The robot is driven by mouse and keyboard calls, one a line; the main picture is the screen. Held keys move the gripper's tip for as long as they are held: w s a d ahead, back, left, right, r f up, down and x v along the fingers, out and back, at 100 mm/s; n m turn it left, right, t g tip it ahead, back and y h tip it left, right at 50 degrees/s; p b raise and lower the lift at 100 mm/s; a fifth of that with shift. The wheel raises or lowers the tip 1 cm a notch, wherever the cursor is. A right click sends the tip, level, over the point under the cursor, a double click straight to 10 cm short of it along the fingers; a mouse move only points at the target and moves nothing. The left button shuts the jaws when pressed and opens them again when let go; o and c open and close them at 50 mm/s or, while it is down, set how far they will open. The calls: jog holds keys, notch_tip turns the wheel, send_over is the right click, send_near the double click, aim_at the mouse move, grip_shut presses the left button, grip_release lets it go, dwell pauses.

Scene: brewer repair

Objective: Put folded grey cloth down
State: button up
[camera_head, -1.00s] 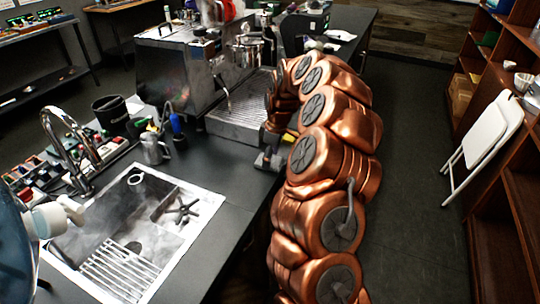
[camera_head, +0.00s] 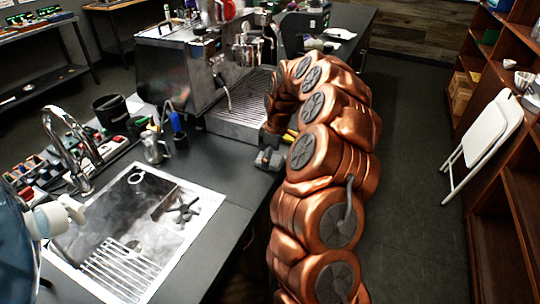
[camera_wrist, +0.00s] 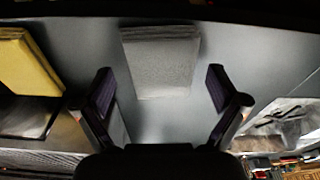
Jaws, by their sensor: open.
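The folded grey cloth (camera_wrist: 160,62) lies flat on the dark counter in the wrist view, a pale grey square at the upper middle. My gripper (camera_wrist: 163,88) is open and empty, with one dark finger on each side of the picture. The cloth shows beyond and between the fingertips, with a gap to each finger. In the head view my copper arm reaches over the counter edge and hides much of the area around the gripper. I cannot make out the cloth clearly there.
A yellow folded cloth (camera_wrist: 27,62) lies left of the grey one. In the head view an espresso machine (camera_head: 185,75) stands behind, with its drip tray (camera_head: 240,115) close to my arm. A sink (camera_head: 130,235) is at the front left.

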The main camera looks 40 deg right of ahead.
aim_at(273, 160)
jog(key=shift+r+b, duration=0.25)
jog(key=shift+b, duration=0.15)
jog(key=r+b, duration=0.1)
jog(key=r, duration=0.1)
jog(key=r+b, duration=0.1)
jog(key=r, duration=0.1)
jog(key=r+b, duration=0.1)
jog(key=r, duration=0.2)
jog(key=shift+s+d, duration=0.25)
jog(key=shift+s, duration=0.1)
jog(key=shift+s+a+r, duration=0.1)
jog(key=shift+a+r, duration=0.05)
jog(key=shift+r, duration=0.05)
jog(key=s+a+r+m+g, duration=0.1)
jog(key=s+a+r, duration=0.2)
jog(key=s+a, duration=0.55)
jog(key=s+a+r, duration=0.3)
jog(key=s+a, duration=0.2)
jog(key=a, duration=0.6)
jog(key=s+a+f+m+g, duration=0.1)
jog(key=s+a+f+m, duration=0.1)
jog(key=s, duration=0.9)
jog(key=s+a+f+m+g+h, duration=0.1)
jog(key=s+a+f+m, duration=0.2)
jog(key=s, duration=0.9)
jog(key=shift+s+f+m, duration=0.2)
jog(key=shift+f+m, duration=0.2)
jog(key=shift+m, duration=0.2)
